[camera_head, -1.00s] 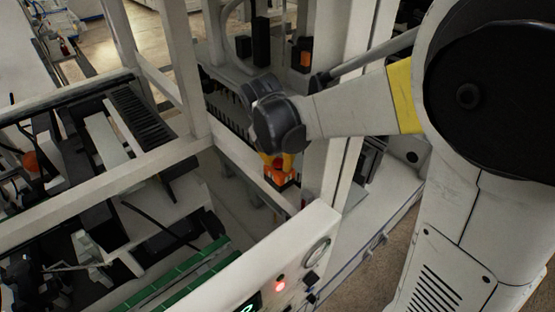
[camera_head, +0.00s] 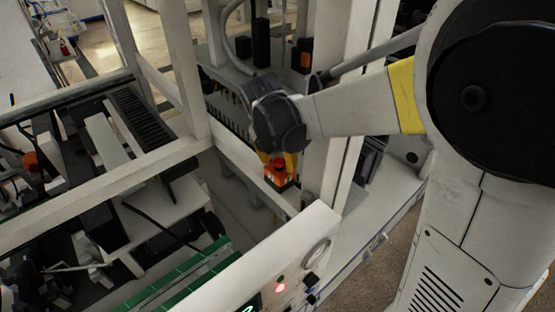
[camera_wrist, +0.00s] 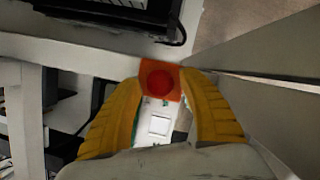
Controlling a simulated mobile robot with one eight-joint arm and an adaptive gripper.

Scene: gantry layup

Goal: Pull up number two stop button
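A red stop button (camera_wrist: 159,83) sits on a square orange box in the wrist view, with a white panel part just below it. The orange box (camera_head: 279,181) also shows in the head view, on the machine frame beside a white post. My gripper (camera_wrist: 161,79) has two yellow fingers, open, one on each side of the button. The fingertips are close to the box edges; I cannot tell whether they touch. In the head view my gripper (camera_head: 277,160) is right over the box, and my wrist hides part of it. No number is readable on the button.
A white control panel (camera_head: 300,250) with a lit red lamp (camera_head: 280,288) stands in front. A white post (camera_head: 325,150) rises close to the right of my gripper. White frame beams (camera_head: 100,190) and green strips (camera_head: 180,275) lie to the left.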

